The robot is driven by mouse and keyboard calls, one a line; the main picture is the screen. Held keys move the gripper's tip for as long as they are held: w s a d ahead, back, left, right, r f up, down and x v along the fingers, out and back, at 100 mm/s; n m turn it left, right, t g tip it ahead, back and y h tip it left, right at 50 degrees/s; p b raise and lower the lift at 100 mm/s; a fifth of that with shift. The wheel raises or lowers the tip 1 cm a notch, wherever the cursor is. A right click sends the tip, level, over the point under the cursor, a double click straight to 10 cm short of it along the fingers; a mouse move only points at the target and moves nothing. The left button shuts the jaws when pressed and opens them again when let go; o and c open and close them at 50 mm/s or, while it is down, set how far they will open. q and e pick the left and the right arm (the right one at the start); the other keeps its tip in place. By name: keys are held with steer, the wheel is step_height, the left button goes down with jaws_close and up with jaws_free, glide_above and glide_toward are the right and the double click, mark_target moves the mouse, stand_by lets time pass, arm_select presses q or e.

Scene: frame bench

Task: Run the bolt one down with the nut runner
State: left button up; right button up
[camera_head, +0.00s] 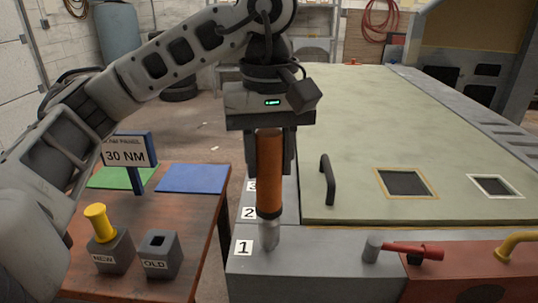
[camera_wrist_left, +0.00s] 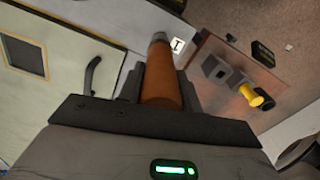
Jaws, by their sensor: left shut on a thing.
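The nut runner (camera_head: 270,172) is an orange cylinder with a black collar and a grey metal socket at its lower end. My left gripper (camera_head: 270,150) is shut on its upper part and holds it upright, socket down. The socket end is over the grey frame ledge (camera_head: 330,285), just right of the label 1 (camera_head: 243,247). Bolt one is not visible; the socket may hide it, and I cannot tell whether they touch. In the left wrist view the nut runner (camera_wrist_left: 160,80) sits between the fingers, near the label 1 (camera_wrist_left: 177,45). My right gripper is not in view.
A wooden table (camera_head: 190,215) at left bears a NEW block (camera_head: 110,255) with a yellow piece (camera_head: 97,222), an OLD block (camera_head: 155,258) and a 30 NM sign (camera_head: 128,152). A black handle (camera_head: 327,180) stands on the pale panel. A red-handled part (camera_head: 405,249) lies right on the ledge.

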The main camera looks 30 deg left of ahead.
arm_select(q)
steer(key=shift+f+b, duration=0.35)
steer(key=shift+f, duration=0.1)
stand_by(1.0)
steer(key=shift+f, duration=0.15)
stand_by(0.3)
